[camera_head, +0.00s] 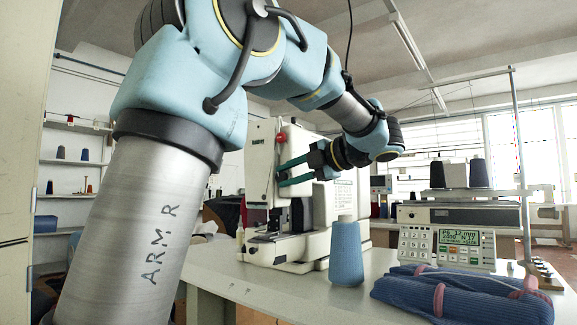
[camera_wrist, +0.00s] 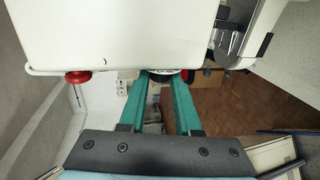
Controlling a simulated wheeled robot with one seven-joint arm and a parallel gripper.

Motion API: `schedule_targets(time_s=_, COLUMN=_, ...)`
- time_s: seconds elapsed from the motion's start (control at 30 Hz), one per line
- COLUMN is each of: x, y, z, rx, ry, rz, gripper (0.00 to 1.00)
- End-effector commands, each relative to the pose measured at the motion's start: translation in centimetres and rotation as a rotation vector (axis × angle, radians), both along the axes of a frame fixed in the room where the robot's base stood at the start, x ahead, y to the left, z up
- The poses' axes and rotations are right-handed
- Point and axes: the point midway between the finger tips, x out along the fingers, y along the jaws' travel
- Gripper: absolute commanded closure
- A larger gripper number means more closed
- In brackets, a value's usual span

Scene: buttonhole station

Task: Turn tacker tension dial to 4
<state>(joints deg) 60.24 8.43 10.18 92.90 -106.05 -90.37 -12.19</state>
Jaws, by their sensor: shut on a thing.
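The tacker (camera_head: 262,150) is a cream machine on the table, with a red knob (camera_head: 281,138) on its head; the knob also shows in the wrist view (camera_wrist: 77,77). My gripper (camera_head: 279,173) reaches in from the right with its two green fingers against the tacker's head. In the wrist view my gripper (camera_wrist: 160,80) has its fingertips on either side of a small dark round part at the edge of the cream housing, the tension dial (camera_wrist: 161,75). The fingers are shut on it. The dial's numbers and pointer are not readable in either view.
A blue yarn cone (camera_head: 346,254) stands on the table (camera_head: 225,275) in front of the tacker. Folded blue knitwear (camera_head: 460,298) lies at the front right. A control panel with keypad and lit display (camera_head: 447,245) stands behind it, below a machine carrying cones.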

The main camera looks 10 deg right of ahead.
Motion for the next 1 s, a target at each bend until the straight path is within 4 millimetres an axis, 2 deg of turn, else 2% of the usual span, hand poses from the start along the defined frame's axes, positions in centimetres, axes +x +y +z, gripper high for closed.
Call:
schedule_targets(time_s=0.33, x=-0.01, y=-0.01, z=-0.02, rx=-0.012, ry=0.011, rz=0.000, gripper=1.00)
schedule_targets(time_s=0.37, x=-0.02, y=-0.02, z=-0.01, rx=-0.012, ry=0.011, rz=0.000, gripper=0.66)
schedule_targets(time_s=0.6, x=-0.01, y=-0.01, z=0.00, rx=-0.011, ry=0.010, rz=0.000, gripper=0.39)
schedule_targets(time_s=0.87, x=-0.03, y=-0.04, z=0.03, rx=-0.011, ry=0.010, rz=-0.001, gripper=0.38)
schedule_targets(time_s=1.0, x=-0.66, y=-0.75, z=0.36, rx=-0.012, ry=0.010, rz=-0.003, gripper=0.38)
